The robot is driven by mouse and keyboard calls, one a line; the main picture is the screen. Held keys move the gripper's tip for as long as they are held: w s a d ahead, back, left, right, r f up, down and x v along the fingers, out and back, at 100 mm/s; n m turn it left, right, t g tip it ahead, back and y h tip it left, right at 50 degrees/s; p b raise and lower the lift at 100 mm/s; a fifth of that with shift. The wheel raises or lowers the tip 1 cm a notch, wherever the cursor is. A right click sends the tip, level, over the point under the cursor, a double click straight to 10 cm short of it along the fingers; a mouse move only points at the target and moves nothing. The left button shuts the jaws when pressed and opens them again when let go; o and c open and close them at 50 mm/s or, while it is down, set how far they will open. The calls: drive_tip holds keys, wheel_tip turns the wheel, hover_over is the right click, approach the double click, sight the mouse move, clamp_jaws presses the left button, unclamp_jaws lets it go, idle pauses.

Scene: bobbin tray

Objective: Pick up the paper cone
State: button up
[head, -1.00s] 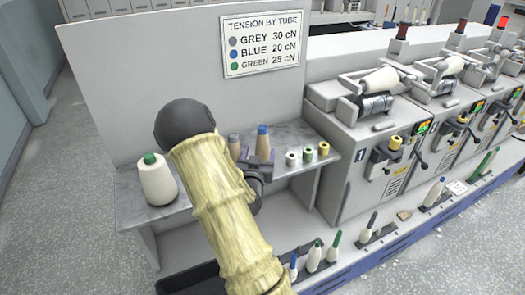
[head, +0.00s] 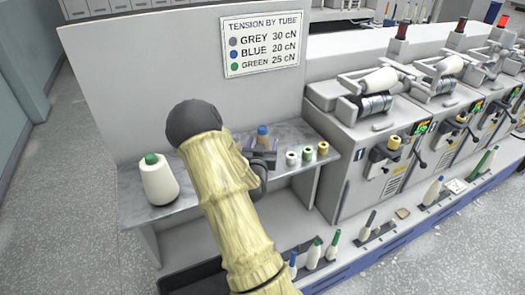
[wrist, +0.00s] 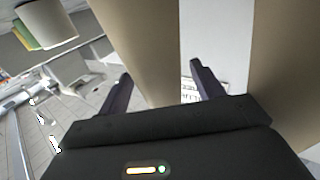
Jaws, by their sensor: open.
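Two tan cones fill much of the wrist view, a left one (wrist: 140,45) and a right one (wrist: 288,70); they look like bare paper cones. In the head view one tan cone with a blue tip (head: 263,142) shows on the grey shelf, just behind my gripper (head: 264,160); the other is hidden by my arm. My gripper (wrist: 160,80) is open. In the wrist view the left cone lies partly between the two fingers, and the right cone is outside the right finger. I cannot tell whether a finger touches a cone.
A cream yarn cone with a green tip (head: 158,180) stands at the shelf's left. Three small spools (head: 308,154) stand right of my gripper. A tension sign (head: 261,43) hangs on the back panel. Winding machines (head: 385,120) stand at right. The shelf (head: 180,208) has bare space near the yarn cone.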

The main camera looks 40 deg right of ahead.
drive_tip(key=c, duration=1.1)
drive_tip(key=shift+o, duration=0.2)
wheel_tip(320, 180, up, 18)
idle(0.5)
